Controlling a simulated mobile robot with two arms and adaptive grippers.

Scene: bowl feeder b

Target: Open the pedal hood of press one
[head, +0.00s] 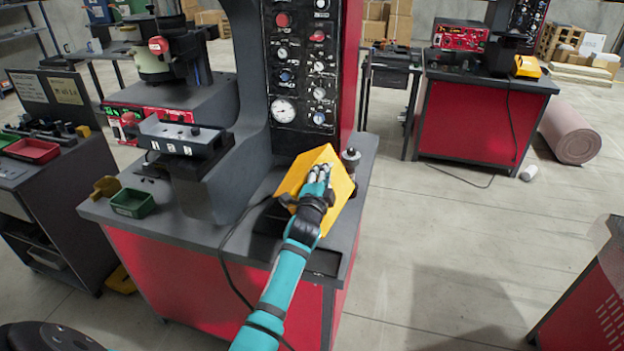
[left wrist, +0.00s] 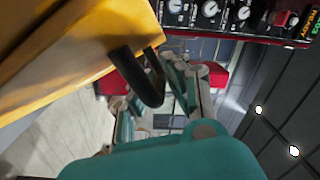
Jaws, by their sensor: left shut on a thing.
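The yellow pedal hood (head: 341,191) of press one is on the front right of the grey press table, beside the red press column. It looks tilted, with a broad yellow face turned up toward me. My left gripper (head: 318,181) lies over the hood and is shut on it; the arm and fingers cover part of it. In the left wrist view the hood (left wrist: 60,60) fills the upper left, with a black curved part (left wrist: 142,78) at its edge. The pedal under the hood is mostly hidden. My right gripper is not in view.
The press control panel (head: 300,65) stands right behind the hood. A grey knobbed post (head: 350,160) is close on the hood's right. A green tray (head: 132,203) sits at the table's left, and a black cable (head: 228,262) hangs over the front. Open floor lies to the right.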

